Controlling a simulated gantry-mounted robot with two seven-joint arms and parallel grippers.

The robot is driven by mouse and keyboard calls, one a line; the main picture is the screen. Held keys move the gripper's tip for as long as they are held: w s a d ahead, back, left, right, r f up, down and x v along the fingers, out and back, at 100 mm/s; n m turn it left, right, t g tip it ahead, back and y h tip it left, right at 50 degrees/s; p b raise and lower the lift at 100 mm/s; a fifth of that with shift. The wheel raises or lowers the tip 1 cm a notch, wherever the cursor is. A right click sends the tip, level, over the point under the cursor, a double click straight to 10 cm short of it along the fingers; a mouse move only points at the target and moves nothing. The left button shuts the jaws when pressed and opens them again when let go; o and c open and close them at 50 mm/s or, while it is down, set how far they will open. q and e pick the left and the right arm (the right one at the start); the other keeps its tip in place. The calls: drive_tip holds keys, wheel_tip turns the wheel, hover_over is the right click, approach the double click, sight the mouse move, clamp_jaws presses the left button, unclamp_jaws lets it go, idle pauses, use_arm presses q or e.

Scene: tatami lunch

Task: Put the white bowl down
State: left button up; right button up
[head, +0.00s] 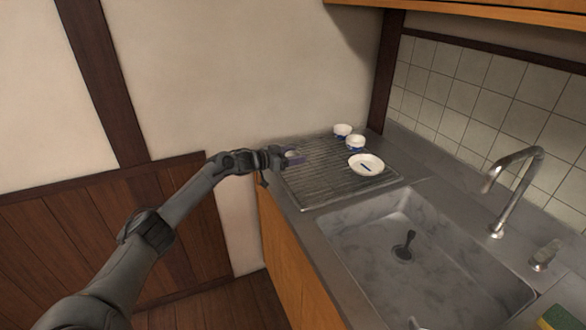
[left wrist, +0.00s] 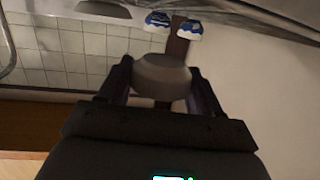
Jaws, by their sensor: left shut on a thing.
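My left gripper (head: 288,156) is over the left part of the wire drying rack (head: 325,190). It is shut on a small white bowl (head: 293,153), which the gripper partly hides in the head view. In the left wrist view the bowl (left wrist: 162,76) looks grey in shadow between the two fingers (left wrist: 162,84). I cannot tell whether the bowl touches the rack. My right gripper is in neither view.
The sink (head: 425,265) holds a dark object (head: 404,247). A faucet (head: 515,180) stands right. The rack's front is clear.

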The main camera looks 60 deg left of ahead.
sight(292, 171)
use_arm(q)
drive_tip(key=shift+f+b, duration=0.8)
drive_tip(key=shift+f, duration=1.25)
drive_tip(key=shift+a, duration=0.1)
drive_tip(key=o, duration=1.2)
drive_tip(key=shift+f, duration=0.15)
drive_tip(key=shift+s+r, duration=0.1)
drive_tip(key=shift+r, duration=0.1)
drive_tip(key=shift+s+a+r+p, duration=0.1)
drive_tip(key=shift+s+r+p, duration=0.15)
drive_tip(key=shift+s+p, duration=1)
drive_tip(key=shift+s+r+p, duration=0.25)
drive_tip(key=shift+s+p, duration=0.15)
drive_tip(key=shift+s, duration=1.6)
drive_tip(key=shift+s+a+r+p, duration=0.1)
drive_tip(key=shift+s+r+p, duration=0.15)
drive_tip(key=shift+s+p, duration=1)
drive_tip(key=shift+s+r, duration=0.15)
drive_tip(key=shift+s, duration=1.2)
